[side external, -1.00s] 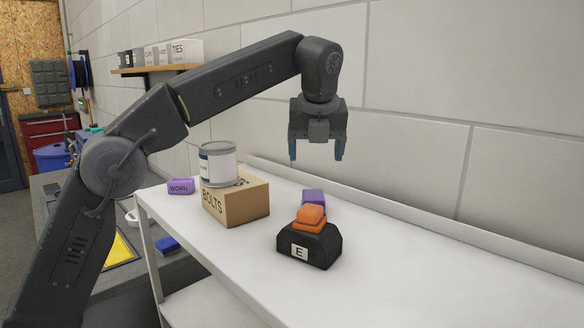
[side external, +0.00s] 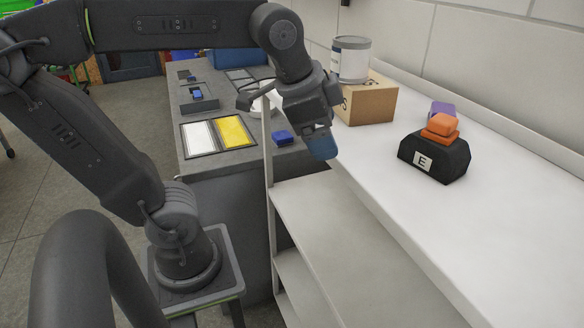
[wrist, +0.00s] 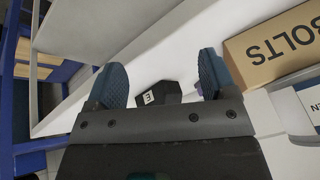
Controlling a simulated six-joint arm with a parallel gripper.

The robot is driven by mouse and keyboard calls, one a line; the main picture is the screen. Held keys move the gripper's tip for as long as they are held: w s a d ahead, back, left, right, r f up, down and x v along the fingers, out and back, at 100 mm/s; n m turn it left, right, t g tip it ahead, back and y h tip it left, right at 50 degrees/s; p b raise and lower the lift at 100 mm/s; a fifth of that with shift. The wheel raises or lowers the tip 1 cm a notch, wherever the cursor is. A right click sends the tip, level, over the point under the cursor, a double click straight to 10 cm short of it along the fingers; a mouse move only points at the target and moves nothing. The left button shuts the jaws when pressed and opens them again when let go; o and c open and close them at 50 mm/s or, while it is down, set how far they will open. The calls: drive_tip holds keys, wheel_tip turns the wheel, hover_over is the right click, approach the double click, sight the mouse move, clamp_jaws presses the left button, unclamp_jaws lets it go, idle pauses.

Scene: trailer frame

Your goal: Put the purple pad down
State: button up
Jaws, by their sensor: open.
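A purple block (side external: 442,108) shows partly behind an orange piece (side external: 443,125) and the black holder marked E (side external: 434,157) on the white shelf. I cannot tell whether it is the pad; no other purple pad shows clearly in the side view. My gripper (side external: 321,146) hangs tilted at the shelf's left edge, left of the holder. In the wrist view my gripper (wrist: 160,74) has its blue fingers wide apart with nothing between them; the black holder (wrist: 158,94) shows beyond.
The cardboard BOLTS box (side external: 372,103) with a grey-white can (side external: 351,60) on top stands close behind my gripper. A grey bench (side external: 215,160) holds a white and yellow tray (side external: 233,132) and a blue block (side external: 283,137). The shelf's front right is clear.

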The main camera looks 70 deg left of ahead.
drive_tip(key=s+f+n, duration=0.5)
drive_tip(key=f, duration=0.1)
drive_tip(key=shift+s+f, duration=0.15)
drive_tip(key=shift+f, duration=0.05)
idle(0.9)
